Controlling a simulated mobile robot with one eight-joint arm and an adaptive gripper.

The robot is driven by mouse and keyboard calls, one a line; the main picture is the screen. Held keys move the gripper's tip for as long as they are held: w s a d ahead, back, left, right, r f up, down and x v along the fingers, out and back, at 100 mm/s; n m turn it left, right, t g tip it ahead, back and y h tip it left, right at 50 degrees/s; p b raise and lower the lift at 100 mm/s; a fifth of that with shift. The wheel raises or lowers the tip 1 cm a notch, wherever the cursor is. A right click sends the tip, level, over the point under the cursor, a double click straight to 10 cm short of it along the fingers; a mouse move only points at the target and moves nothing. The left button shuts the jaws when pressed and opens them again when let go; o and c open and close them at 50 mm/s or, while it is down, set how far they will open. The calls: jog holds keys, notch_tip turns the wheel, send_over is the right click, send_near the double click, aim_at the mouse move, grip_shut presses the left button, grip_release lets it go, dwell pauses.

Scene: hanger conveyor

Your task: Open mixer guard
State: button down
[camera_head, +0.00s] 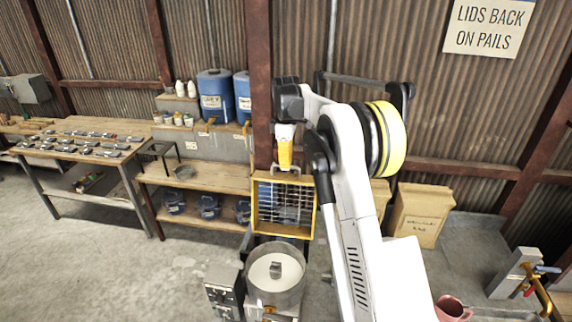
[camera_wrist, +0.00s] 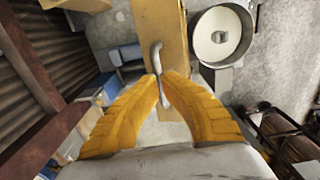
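The mixer guard, a yellow frame (camera_head: 282,231) with a wire grid, stands raised and nearly upright behind the mixer bowl (camera_head: 275,275) in the head view. The round steel bowl is uncovered, with pale contents and a grey hub; it also shows at upper right in the wrist view (camera_wrist: 221,36). My gripper (camera_head: 284,167) is at the guard's top edge. In the wrist view, its two yellow fingers (camera_wrist: 162,77) close around the grey handle (camera_wrist: 157,54) on the guard's yellow edge (camera_wrist: 160,18). The fingers hide the handle's middle.
A grey control box (camera_head: 223,291) sits left of the bowl. Shelves with blue drums (camera_head: 214,95) stand behind, and a workbench (camera_head: 75,135) with metal parts is at left. Paper sacks (camera_head: 421,213) and a reddish mug (camera_head: 452,309) are at right. Floor at left is clear.

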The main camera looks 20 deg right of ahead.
jog(key=shift+f, duration=0.1)
jog(key=shift+s+a+b, duration=0.3)
jog(key=shift+s+b, duration=0.15)
jog(key=shift+b, duration=0.1)
jog(key=s+a+r+t+h+b, duration=0.1)
jog(key=s+a+t+h+b, duration=0.1)
jog(key=s, duration=0.5)
jog(key=a+t+b, duration=0.1)
jog(key=a+b, duration=0.1)
jog(key=a, duration=0.1)
jog(key=shift+s+r, duration=0.25)
jog(key=c, duration=1.5)
grip_release()
jog(key=shift+w+d, duration=0.1)
jog(key=shift+w, duration=0.05)
jog(key=v, duration=1.2)
jog(key=shift+s, duration=0.25)
